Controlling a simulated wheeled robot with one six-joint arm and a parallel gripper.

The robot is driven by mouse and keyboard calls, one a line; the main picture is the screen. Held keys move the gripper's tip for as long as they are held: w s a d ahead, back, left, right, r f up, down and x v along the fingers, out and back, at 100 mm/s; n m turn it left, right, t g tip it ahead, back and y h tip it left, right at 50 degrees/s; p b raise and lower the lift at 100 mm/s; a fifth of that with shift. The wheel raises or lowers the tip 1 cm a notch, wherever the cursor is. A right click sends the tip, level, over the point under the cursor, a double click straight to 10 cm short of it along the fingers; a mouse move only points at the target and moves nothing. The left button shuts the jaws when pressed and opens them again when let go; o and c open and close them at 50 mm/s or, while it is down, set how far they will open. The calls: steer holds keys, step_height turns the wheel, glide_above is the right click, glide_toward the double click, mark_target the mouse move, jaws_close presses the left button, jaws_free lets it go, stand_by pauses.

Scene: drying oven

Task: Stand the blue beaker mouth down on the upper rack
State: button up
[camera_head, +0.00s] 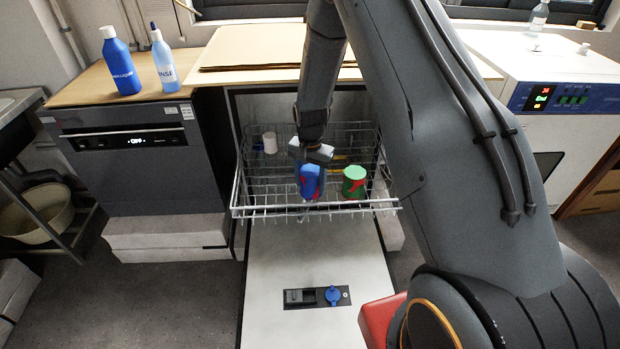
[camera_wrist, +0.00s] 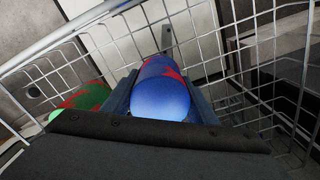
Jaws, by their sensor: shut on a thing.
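The blue beaker (camera_head: 311,183) has red patches and is in my gripper (camera_head: 312,168), over the front part of the upper rack (camera_head: 250,208). In the wrist view the beaker (camera_wrist: 160,92) lies between the two fingers, which are shut on it; its rounded blue end faces the camera. The rack is a wire basket pulled out of the open machine, and its wires (camera_wrist: 215,45) surround the beaker in the wrist view. I cannot tell whether the beaker touches the rack floor. Its mouth is hidden.
A green beaker with red patches (camera_head: 354,182) stands in the rack just right of my gripper; it also shows in the wrist view (camera_wrist: 85,98). A white cup (camera_head: 270,142) is at the rack's back left. The lowered door (camera_head: 315,265) lies in front.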

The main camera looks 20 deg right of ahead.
mark_target(310, 171)
steer(key=shift+f, duration=0.45)
steer(key=shift+f, duration=0.3)
steer(key=o, duration=1.2)
step_height(310, 171, up, 6)
steer(key=shift+r+b, duration=0.25)
steer(key=shift+b, duration=0.45)
steer(key=shift+r, duration=0.65)
